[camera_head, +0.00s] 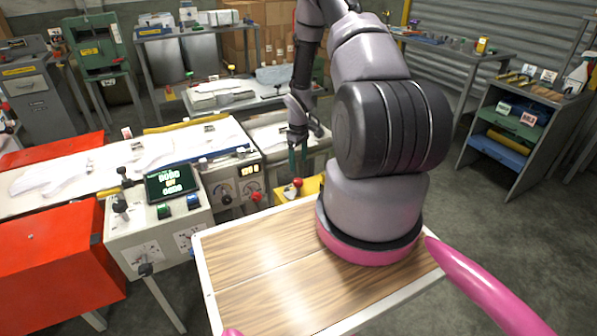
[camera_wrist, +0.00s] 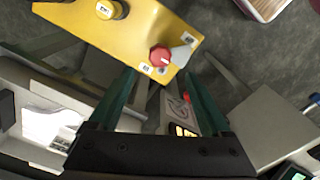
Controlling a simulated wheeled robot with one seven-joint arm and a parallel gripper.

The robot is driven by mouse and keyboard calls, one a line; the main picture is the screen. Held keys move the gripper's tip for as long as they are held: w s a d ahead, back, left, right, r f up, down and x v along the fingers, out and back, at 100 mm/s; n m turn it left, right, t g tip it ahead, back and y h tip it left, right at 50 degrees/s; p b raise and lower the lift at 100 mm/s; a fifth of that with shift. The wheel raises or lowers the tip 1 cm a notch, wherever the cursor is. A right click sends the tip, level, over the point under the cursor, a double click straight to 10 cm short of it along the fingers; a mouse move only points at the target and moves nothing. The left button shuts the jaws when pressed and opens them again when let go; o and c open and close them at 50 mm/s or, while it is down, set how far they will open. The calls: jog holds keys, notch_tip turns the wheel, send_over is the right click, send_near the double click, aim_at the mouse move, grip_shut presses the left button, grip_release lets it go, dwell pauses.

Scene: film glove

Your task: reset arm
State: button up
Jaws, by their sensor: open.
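My gripper (camera_head: 297,158) hangs at the end of my arm, left of the arm's base in the head view, its dark green fingers pointing down. In the wrist view my gripper (camera_wrist: 160,98) shows its two green fingers spread apart with nothing held between them. The yellow box (camera_head: 311,185) also shows partly below my gripper in the head view.
A machine with a lit green display (camera_head: 171,181) and a red cabinet (camera_head: 60,262) stand at the left. White film material (camera_head: 75,180) lies on the long table. A shelf with trays (camera_head: 518,130) stands at the right. Grey floor (camera_head: 520,230) is open at the right.

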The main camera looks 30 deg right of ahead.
jog(key=shift+r, duration=1)
